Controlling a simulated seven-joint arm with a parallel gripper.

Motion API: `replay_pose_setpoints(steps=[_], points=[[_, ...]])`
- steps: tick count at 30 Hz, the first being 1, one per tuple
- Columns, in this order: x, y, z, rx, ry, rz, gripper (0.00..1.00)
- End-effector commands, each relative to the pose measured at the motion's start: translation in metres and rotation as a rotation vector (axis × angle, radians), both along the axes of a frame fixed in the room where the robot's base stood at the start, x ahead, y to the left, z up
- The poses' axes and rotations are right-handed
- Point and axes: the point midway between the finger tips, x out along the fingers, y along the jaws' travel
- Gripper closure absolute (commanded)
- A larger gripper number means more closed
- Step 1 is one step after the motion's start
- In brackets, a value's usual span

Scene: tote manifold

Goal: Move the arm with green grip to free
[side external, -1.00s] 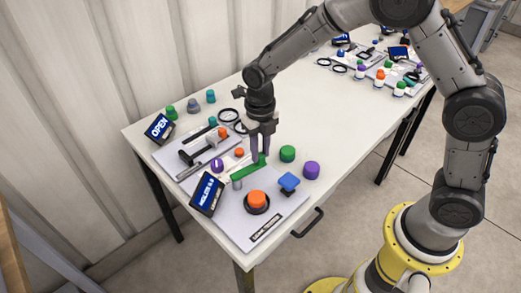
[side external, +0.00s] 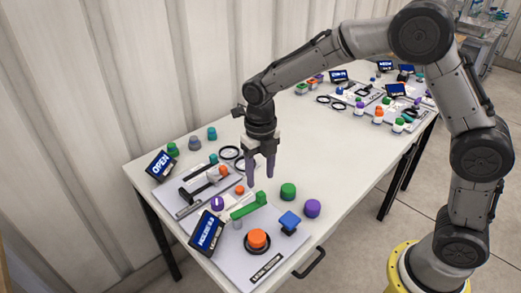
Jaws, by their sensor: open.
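The arm with green grip (side external: 246,207) is a green bar lying over the near board, with an upright green knob at its right end and a grey post under its left end. My gripper (side external: 261,182) has purple-grey fingers pointing down. It is open and empty, above and a little behind the green knob, apart from it. A screen (side external: 206,233) stands left of the green bar; I cannot read its text with certainty. The word "free" cannot be made out in this view.
An orange button (side external: 257,239) and a blue knob (side external: 290,221) are on the near board (side external: 232,262). Green (side external: 288,191) and purple (side external: 312,208) knobs stand to the right. Another board (side external: 186,200) with a screen reading OPEN (side external: 161,165) lies at left. The table's middle is clear.

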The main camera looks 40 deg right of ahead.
Motion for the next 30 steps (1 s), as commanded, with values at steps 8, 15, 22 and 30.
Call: replay_pose_setpoints(steps=[8, 15, 22, 30], points=[[0.001, 0.000, 0.058, 0.000, -0.004, 0.001, 0.43], [0.000, 0.000, 0.082, 0.000, -0.002, 0.001, 0.43], [0.000, 0.000, 0.085, 0.000, 0.000, 0.001, 0.43], [0.000, -0.008, 0.101, 0.008, -0.038, -0.017, 0.43]])
